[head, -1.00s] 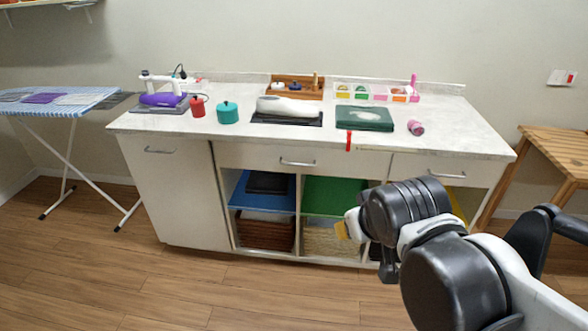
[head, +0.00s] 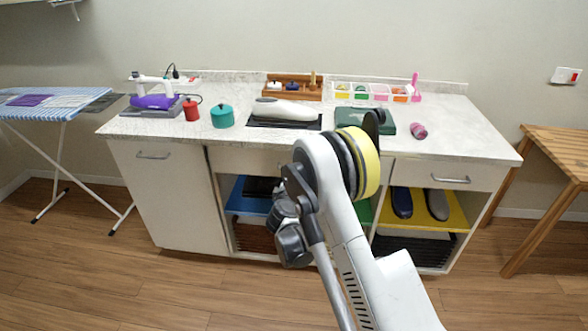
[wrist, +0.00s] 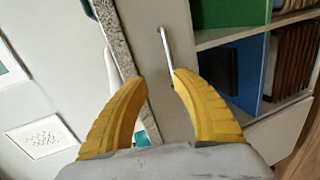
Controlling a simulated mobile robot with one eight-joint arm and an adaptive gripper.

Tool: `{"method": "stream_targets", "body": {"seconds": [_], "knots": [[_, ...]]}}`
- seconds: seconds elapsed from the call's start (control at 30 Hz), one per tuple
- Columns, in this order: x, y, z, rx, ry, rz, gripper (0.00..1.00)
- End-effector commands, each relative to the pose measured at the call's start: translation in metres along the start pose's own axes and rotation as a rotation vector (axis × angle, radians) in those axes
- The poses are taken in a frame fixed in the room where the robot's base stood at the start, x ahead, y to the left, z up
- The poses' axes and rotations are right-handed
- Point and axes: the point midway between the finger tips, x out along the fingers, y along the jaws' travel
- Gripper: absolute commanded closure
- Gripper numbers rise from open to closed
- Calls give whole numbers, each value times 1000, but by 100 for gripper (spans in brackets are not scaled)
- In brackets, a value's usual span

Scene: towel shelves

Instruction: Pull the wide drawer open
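The wide drawer (head: 240,159) is the pale middle drawer front under the countertop. In the head view my arm covers most of it and its handle. In the wrist view the drawer front (wrist: 147,38) runs steeply past my gripper, with its slim metal handle (wrist: 166,50) on it. The drawer looks closed. My gripper (wrist: 161,81) is open, with its two yellow fingers apart and nothing between them. The handle lies just beyond the fingertips, its near end close to the right fingertip. I cannot tell whether they touch. The head view does not show the fingertips clearly.
The countertop (head: 455,130) carries a red pot (head: 191,110), a teal pot (head: 222,116) and a dark green box. Open shelves below hold shoes on a yellow board (head: 455,212). An ironing board (head: 50,103) stands left, a wooden bench (head: 560,150) right. The floor in front is clear.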

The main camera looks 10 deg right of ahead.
Motion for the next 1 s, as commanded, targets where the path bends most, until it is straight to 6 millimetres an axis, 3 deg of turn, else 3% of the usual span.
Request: {"method": "stream_targets", "body": {"seconds": [0.1, 0.23, 0.7, 1.0], "knots": [[5, -21, -6, -50, 15, 27, 68], [12, -29, -8, -72, 19, 37, 68], [96, -28, -9, -70, 19, 36, 68], [115, -24, -10, -70, 20, 36, 68]]}}
